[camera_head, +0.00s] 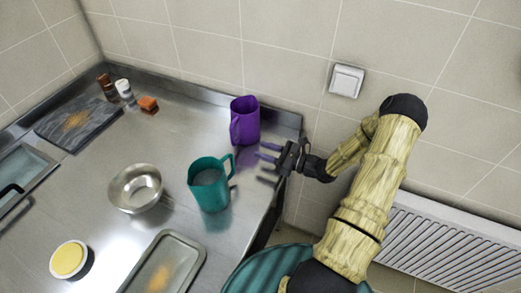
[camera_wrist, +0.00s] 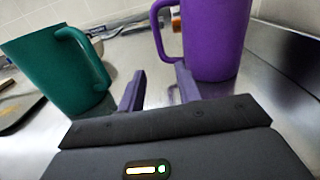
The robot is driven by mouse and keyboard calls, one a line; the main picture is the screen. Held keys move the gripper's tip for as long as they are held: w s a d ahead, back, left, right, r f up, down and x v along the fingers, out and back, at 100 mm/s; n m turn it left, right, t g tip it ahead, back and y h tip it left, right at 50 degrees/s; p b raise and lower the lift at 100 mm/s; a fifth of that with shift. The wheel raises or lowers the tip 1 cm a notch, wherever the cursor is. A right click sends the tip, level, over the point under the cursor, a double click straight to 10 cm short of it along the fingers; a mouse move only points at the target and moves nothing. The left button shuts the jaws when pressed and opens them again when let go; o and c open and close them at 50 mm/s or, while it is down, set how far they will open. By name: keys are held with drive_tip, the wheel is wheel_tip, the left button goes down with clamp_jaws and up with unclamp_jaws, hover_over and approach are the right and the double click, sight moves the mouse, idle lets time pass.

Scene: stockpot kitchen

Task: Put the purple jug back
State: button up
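The purple jug (camera_head: 245,121) stands upright on the steel counter near the back wall, close to the counter's right end. Its handle is on its left side. In the wrist view the purple jug (camera_wrist: 212,40) stands just beyond the right finger, its handle up and left of that finger. My gripper (camera_head: 264,152) is in front of the jug, low over the counter, with its fingers pointing left. In the wrist view my gripper (camera_wrist: 160,92) has its two fingers apart, with nothing between them.
A teal jug (camera_head: 209,185) stands left of my gripper, and also left in the wrist view (camera_wrist: 58,72). A metal bowl (camera_head: 135,188), a tray (camera_head: 164,265) and a yellow-filled dish (camera_head: 70,260) are further left. Small jars (camera_head: 123,88) and a dark board (camera_head: 76,122) are at the back left.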

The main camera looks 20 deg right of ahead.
idle(0.4)
drive_tip(key=s+a+n+g, duration=0.2)
drive_tip(key=s+a+r+n+g, duration=0.1)
drive_tip(key=a+n+g, duration=0.2)
drive_tip(key=s+a+n+g, duration=0.2)
drive_tip(key=shift+s+a+r+g+y, duration=0.3)
drive_tip(key=shift+a+r+g+y, duration=0.05)
drive_tip(key=shift+a+g+y, duration=0.05)
drive_tip(key=s+a+r+n+g+h, duration=0.25)
drive_tip(key=s+n+g+h, duration=0.25)
drive_tip(key=s+n, duration=0.3)
drive_tip(key=s+d+r+n+t+h, duration=0.2)
drive_tip(key=s+r+n+t+h, duration=0.1)
drive_tip(key=r+n+h, duration=0.5)
drive_tip(key=s+n, duration=0.1)
drive_tip(key=n, duration=0.2)
drive_tip(key=shift+d+r+n+h, duration=0.2)
drive_tip(key=shift+r+n+h, duration=0.1)
drive_tip(key=shift+r+n, duration=0.1)
